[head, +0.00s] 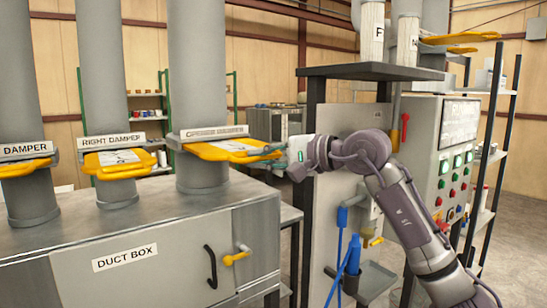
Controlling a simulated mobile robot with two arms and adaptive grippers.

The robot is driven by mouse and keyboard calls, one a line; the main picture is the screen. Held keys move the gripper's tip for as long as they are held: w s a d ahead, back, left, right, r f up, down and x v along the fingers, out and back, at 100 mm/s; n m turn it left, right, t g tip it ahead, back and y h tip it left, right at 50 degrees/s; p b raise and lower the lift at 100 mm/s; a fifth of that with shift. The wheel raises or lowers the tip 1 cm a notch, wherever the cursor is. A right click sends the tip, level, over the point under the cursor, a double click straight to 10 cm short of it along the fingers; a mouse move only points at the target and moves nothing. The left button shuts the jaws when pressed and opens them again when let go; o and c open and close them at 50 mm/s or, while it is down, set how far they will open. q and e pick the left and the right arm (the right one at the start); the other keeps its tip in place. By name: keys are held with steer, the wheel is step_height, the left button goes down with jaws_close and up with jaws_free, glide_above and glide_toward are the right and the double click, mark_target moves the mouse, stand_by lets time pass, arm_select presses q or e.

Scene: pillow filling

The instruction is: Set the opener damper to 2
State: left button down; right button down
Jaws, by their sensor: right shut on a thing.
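The opener damper (214,150) is a yellow slide plate in a grey collar on the rightmost large grey duct, above the duct box. Its label (213,131) is partly legible. The plate sticks out to the right of the duct and has a white marked panel on top; I cannot read the scale numbers. My right gripper (272,154) is at the right end of this plate, shut on it. My left gripper is not in view.
The right damper (112,163) and another damper (25,166) stand to the left on their own ducts. The metal duct box (130,240) fills the lower left. A control panel (447,165) and a black-framed stand (370,72) are on the right, close to my right arm.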

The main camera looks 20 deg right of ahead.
steer(key=shift+w, duration=0.1)
steer(key=c, duration=1.2)
jaws_free()
steer(key=v, duration=1.2)
steer(key=shift+r, duration=0.1)
